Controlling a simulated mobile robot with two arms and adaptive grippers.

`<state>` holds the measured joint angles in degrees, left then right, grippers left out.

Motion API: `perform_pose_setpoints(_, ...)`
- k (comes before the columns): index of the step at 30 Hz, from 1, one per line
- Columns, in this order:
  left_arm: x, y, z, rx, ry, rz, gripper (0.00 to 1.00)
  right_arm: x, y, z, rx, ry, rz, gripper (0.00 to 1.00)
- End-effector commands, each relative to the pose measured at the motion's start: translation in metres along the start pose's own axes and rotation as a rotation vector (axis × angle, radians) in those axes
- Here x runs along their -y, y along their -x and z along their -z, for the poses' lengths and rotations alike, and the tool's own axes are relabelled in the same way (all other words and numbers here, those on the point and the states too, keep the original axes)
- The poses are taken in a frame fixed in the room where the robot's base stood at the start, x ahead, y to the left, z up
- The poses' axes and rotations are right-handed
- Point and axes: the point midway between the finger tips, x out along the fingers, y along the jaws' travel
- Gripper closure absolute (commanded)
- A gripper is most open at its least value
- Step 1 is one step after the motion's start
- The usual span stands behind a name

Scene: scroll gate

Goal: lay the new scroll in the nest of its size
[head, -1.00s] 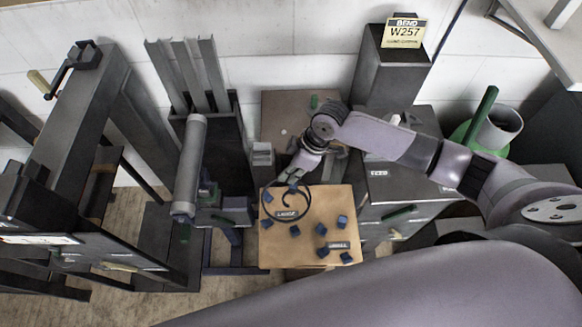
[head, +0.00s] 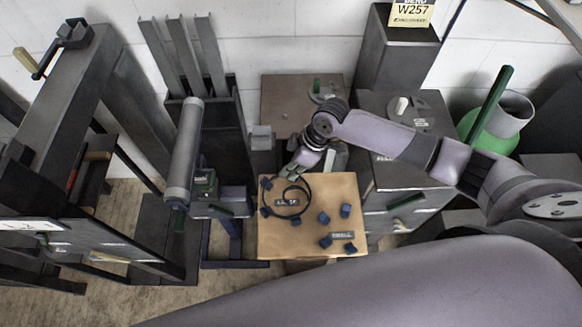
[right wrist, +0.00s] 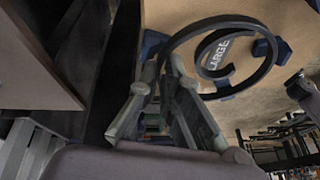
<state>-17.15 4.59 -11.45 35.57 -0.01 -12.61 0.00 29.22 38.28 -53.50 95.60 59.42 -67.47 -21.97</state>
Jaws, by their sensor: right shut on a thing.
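My right gripper (head: 290,174) is shut on the dark spiral scroll (head: 308,190) at its far left rim. The scroll is also in the right wrist view (right wrist: 270,73), flat and roughly level with the board, its curl around the LARGE label (right wrist: 216,54). In the head view it surrounds that label among the blue blocks of the large nest (head: 265,212). I cannot tell whether it touches the board. The small nest, with its SMALL label (head: 349,235) and several blue blocks (head: 346,211), is empty at the near right. My left gripper is out of view.
The tan board (head: 290,243) stands between a dark bending frame with a grey roller (head: 184,155) on the left and a dark cabinet (head: 400,170) on the right. A brown stand top (head: 285,97) lies behind. A green pot (head: 492,135) is far right.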

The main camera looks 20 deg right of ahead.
Motion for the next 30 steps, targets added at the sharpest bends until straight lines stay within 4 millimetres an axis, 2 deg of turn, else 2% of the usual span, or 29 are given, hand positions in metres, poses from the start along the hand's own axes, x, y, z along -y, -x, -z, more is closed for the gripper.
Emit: perform_pose_setpoints(30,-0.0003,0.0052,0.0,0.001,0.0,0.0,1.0,-0.0021,-0.0024,-0.0062,0.012,-0.005,-0.001,1.0)
